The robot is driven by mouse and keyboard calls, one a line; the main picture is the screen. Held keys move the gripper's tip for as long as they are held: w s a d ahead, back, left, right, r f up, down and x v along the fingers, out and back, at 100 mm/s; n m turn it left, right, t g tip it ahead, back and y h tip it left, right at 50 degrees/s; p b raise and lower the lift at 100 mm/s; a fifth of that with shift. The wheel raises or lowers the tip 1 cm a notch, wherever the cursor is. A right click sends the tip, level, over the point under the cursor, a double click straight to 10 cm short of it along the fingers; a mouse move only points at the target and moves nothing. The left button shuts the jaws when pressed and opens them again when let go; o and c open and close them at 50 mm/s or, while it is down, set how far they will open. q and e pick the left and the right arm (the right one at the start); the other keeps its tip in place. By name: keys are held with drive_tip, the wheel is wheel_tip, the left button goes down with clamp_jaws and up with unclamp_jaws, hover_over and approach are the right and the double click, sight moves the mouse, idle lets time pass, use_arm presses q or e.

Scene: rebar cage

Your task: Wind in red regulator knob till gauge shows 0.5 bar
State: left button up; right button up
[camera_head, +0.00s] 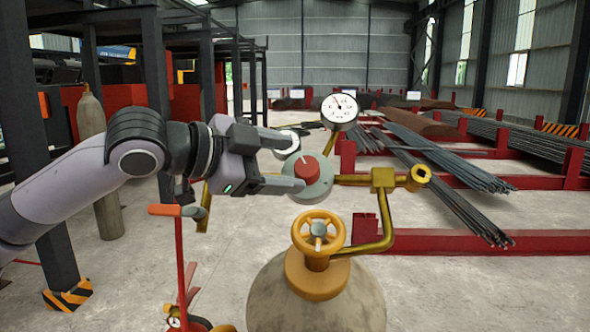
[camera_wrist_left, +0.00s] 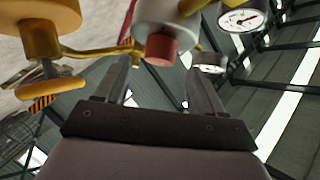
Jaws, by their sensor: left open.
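The red regulator knob (camera_head: 306,168) sits on the front of a grey-green round regulator body (camera_head: 322,183) with a white mark on its rim. In the left wrist view the knob (camera_wrist_left: 161,49) lies just beyond and between the finger ends. My left gripper (camera_head: 297,163) is open, its two fingers pointing at the knob from the left; I cannot tell whether they touch it. One white gauge (camera_head: 340,109) stands above the regulator with a red needle, its figures too small to read. A second gauge (camera_head: 290,133) is partly hidden behind the upper finger. My right gripper is not in view.
A gas cylinder (camera_head: 272,292) with an orange handwheel (camera_head: 318,232) stands below the regulator. Brass pipework (camera_head: 384,180) runs to the right. A red post with an orange handle (camera_head: 178,210) stands below my left arm. Steel bars on red racks lie further back right.

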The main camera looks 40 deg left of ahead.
use_arm(q)
drive_tip(key=shift+b+v, duration=0.65)
drive_tip(key=shift+v, duration=1.2)
